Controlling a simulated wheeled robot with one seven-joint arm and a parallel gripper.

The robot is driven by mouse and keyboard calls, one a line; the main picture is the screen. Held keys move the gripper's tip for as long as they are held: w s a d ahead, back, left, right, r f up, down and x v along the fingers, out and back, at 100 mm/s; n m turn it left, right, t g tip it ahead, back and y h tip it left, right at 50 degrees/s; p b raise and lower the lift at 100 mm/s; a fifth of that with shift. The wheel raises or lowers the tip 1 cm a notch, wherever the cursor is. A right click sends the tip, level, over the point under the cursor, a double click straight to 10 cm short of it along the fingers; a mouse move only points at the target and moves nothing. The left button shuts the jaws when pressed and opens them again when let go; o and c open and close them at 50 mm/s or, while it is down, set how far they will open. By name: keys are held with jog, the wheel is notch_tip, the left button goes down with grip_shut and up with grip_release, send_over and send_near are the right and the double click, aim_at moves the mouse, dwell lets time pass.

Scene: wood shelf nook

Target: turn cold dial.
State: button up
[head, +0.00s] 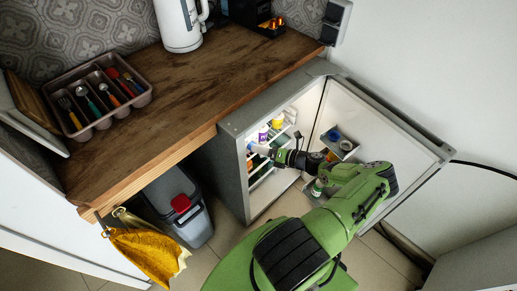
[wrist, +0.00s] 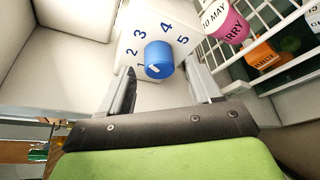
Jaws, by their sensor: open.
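In the head view my gripper (head: 268,151) reaches into the open small fridge (head: 234,172); the dial is not clearly visible there.
The fridge door (head: 385,130) stands open to the right of my arm. A pink cup-like container (wrist: 232,24) and an orange item (wrist: 262,56) sit in a white wire rack beside the dial. A wooden counter (head: 190,90) is at the left, a grey bin (head: 195,225) below it.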

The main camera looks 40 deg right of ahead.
jog(key=p+v, duration=0.1)
jog(key=v, duration=1.3)
jog(key=shift+p, duration=0.3)
jog(key=shift+f, duration=0.1)
